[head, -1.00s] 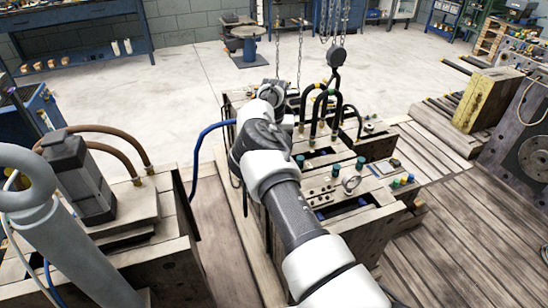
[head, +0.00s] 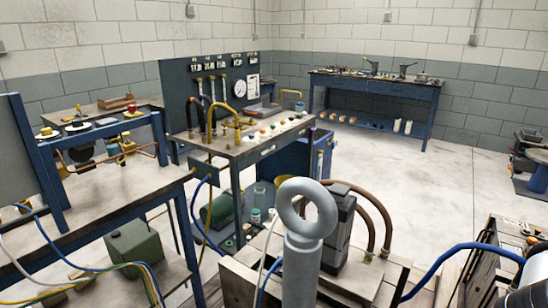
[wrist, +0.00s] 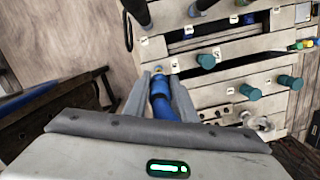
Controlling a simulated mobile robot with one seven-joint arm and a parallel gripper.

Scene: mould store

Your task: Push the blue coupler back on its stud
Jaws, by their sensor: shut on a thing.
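In the wrist view my gripper (wrist: 160,78) is shut on the blue coupler (wrist: 160,97), a blue cylinder between its two grey fingers. The coupler's front end faces the pale mould block (wrist: 222,93). A small brass-coloured piece shows just beyond the fingertips; I cannot tell whether it is the stud or whether the coupler touches it. The coupler's rear is hidden by the gripper body. A blue hose (wrist: 35,96) runs off at the left.
In the wrist view several teal knobs, such as this one (wrist: 206,61), stick out of the block right of the coupler. Dark hoses (wrist: 137,10) stand beyond. The head view shows a gauge bench (head: 265,140), a blue workbench (head: 375,88) and clear floor (head: 430,160).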

